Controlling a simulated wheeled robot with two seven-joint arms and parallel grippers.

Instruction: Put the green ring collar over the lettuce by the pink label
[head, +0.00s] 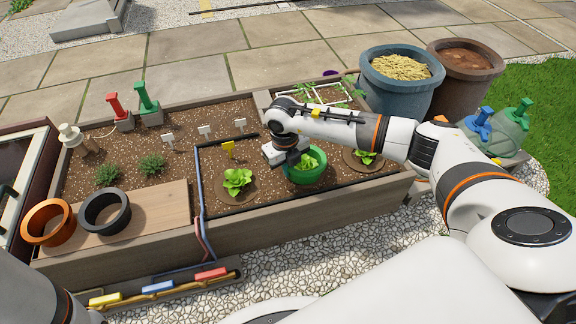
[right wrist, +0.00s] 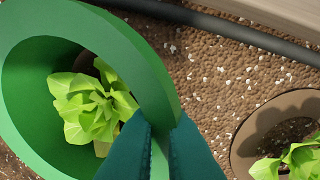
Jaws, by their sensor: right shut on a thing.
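The green ring collar (head: 306,179) is around the middle lettuce (head: 307,160) in the front bed. My right gripper (head: 290,158) is shut on the collar's rim at its far left side. In the right wrist view the collar (right wrist: 120,45) is close to the camera, with the lettuce (right wrist: 92,105) showing through its opening. The fingers (right wrist: 160,135) pinch the rim. I cannot tell whether the collar's lower edge touches the soil. No pink label shows; my right arm and gripper cover the area behind this lettuce. My left gripper is out of view.
Orange (head: 47,224) and black (head: 105,212) collars lie on a wooden board (head: 150,208). A dark pipe (right wrist: 240,32) runs behind the collar. Large pots (head: 397,92) stand back right.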

